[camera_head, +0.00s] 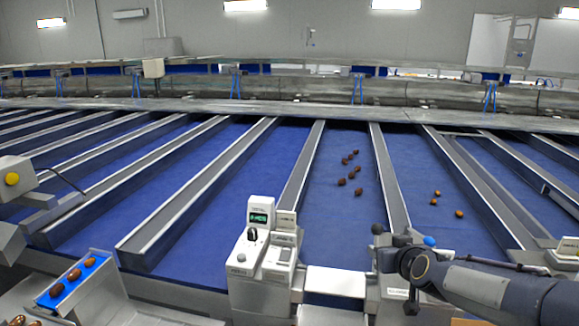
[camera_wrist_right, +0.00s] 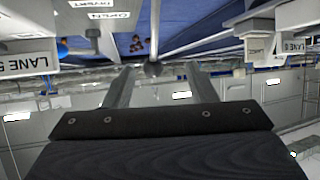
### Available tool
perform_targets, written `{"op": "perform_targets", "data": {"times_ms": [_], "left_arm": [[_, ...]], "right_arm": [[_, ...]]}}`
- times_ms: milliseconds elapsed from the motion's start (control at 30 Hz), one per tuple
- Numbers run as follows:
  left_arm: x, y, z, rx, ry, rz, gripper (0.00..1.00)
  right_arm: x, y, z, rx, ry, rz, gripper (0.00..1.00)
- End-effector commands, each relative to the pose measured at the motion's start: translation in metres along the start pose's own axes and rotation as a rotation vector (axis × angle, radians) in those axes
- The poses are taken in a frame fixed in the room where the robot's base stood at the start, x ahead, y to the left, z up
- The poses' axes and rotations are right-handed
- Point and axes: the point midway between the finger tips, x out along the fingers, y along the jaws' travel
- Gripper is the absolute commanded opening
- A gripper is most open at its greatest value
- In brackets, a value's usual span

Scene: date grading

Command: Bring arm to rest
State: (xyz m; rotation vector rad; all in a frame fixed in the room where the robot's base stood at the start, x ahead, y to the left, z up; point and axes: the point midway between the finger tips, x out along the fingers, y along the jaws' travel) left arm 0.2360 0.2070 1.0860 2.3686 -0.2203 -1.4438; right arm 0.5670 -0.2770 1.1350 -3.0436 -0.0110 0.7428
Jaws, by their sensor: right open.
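My right arm (camera_head: 470,285) comes in from the right in the head view, its end low over the front edge of the lanes. In the right wrist view my right gripper (camera_wrist_right: 160,82) is open, its two fingers apart with nothing held between them. The wrist picture appears upside down. My left gripper is in neither view. Brown dates (camera_head: 358,192) lie scattered on a blue lane. Several lighter dates (camera_head: 459,213) lie on the lane to the right. Another few dates (camera_head: 74,275) sit on a small blue tray (camera_head: 101,262) at the lower left.
A white control box (camera_head: 247,262) with a green display stands at the front centre, left of my right arm. Raised grey dividers (camera_head: 303,165) separate the blue lanes. A grey unit with a yellow button (camera_head: 12,179) stands at the left edge. A lane sign (camera_wrist_right: 27,63) shows in the wrist view.

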Motion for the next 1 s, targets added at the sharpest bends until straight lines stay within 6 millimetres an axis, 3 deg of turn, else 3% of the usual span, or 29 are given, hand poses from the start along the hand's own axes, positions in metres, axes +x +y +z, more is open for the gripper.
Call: {"op": "perform_targets", "data": {"times_ms": [167, 300, 400, 500, 700, 1000], "left_arm": [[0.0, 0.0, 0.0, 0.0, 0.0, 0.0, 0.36], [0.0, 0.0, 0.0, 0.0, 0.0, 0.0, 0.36], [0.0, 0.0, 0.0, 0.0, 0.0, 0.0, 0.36], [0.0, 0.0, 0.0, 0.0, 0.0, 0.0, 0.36], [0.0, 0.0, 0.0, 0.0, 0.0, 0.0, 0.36], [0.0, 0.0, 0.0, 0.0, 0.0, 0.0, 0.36]], "right_arm": [[-0.088, -0.019, 0.04, 0.181, -0.153, -0.17, 0.52], [-0.165, -0.043, 0.089, 0.263, -0.308, -0.262, 0.52], [-0.21, -0.057, 0.127, 0.288, -0.418, -0.279, 0.52], [-0.241, -0.066, 0.16, 0.301, -0.507, -0.265, 0.52], [-0.269, -0.072, 0.195, 0.312, -0.601, -0.23, 0.52], [-0.271, -0.072, 0.197, 0.312, -0.609, -0.229, 0.52]]}}
